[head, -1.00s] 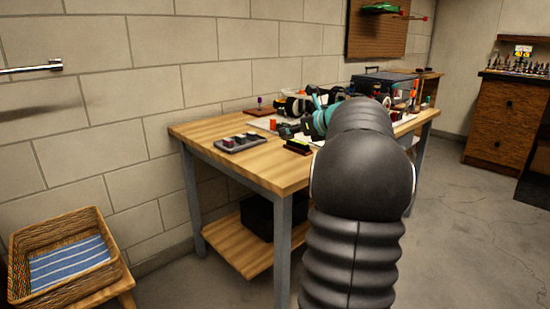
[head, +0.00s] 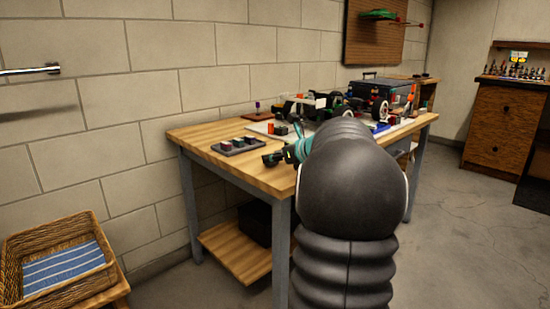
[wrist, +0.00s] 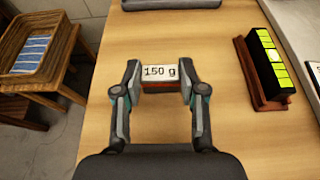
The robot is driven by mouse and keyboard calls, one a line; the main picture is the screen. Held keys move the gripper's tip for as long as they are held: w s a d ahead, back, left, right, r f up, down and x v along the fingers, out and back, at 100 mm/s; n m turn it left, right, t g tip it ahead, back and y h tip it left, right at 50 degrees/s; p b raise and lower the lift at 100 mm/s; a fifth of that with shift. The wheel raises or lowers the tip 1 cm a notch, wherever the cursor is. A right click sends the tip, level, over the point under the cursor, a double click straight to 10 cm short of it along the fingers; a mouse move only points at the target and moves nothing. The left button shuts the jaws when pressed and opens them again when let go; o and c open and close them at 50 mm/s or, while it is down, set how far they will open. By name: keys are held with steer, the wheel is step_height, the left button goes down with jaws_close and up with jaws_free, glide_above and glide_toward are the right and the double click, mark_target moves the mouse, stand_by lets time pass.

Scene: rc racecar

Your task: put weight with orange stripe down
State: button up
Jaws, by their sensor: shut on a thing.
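My gripper (wrist: 159,82) is shut on the weight with the orange stripe (wrist: 160,74), a small block with a white face reading "150 g" and an orange band below it. In the wrist view the weight is between the two fingertips, over the bare wood of the workbench (wrist: 170,140). I cannot tell whether it touches the wood. In the head view my gripper (head: 273,159) is low over the near left part of the bench, and the weight is too small to make out.
A grey tray (head: 238,147) with several small blocks lies left of my gripper; its edge shows in the wrist view (wrist: 170,4). A brown holder (wrist: 255,88) with yellow-green pieces is to the right. A wicker basket (head: 98,285) stands off the bench.

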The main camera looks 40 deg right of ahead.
steer(key=shift+f, duration=0.1)
steer(key=o, duration=1.2)
steer(key=shift+o, duration=0.2)
steer(key=shift+s+r, duration=0.15)
steer(key=shift+r, duration=0.05)
steer(key=v, duration=1.1)
steer(key=shift+s+p, duration=0.35)
